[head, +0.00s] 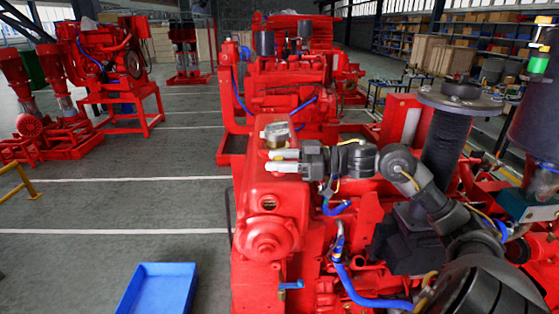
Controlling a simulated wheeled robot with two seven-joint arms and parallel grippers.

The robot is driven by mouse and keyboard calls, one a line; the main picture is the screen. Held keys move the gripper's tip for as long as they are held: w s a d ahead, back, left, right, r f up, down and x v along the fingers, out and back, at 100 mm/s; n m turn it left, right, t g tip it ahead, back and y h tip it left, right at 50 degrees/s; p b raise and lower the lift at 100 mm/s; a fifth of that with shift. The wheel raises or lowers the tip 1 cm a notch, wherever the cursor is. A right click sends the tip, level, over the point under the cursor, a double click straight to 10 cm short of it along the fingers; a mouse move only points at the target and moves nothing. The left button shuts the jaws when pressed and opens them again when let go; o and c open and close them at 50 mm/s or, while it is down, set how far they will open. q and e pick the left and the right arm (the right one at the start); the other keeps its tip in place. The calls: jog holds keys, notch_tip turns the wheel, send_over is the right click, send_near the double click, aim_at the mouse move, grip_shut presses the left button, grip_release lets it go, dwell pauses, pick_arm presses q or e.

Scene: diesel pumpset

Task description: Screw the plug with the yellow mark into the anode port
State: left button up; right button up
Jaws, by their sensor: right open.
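My right gripper (272,161) reaches in from the right, its two pale fingers pointing left over the red housing (272,187) of the near pumpset. The fingers are apart, with nothing visible between them. I cannot make out a plug with a yellow mark. A small dark opening or fitting (268,203) shows on the housing below the fingers; I cannot tell whether it is the anode port. A grey metal fitting (277,134) with a pale top stands on the housing just behind the gripper. My left gripper is not in view.
A blue tray (155,290) is at the bottom left, its visible floor bare. Blue hoses (345,275) and a blue-handled valve (291,285) are on the near pumpset. Another red pumpset (285,85) stands behind.

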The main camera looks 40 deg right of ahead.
jog(key=shift+n+g+y, duration=0.9)
jog(key=shift+g, duration=0.2)
jog(key=shift+r, duration=0.1)
grip_shut()
jog(key=m+t+h, duration=0.2)
jog(key=t, duration=0.1)
jog(key=shift+s+a+m+h, duration=0.1)
jog(key=shift+a+m+h, duration=0.05)
jog(key=shift+m+h, duration=0.25)
jog(key=shift+m+t+h, duration=1.3)
jog(key=shift+m+h, duration=0.3)
jog(key=shift+h, duration=0.5)
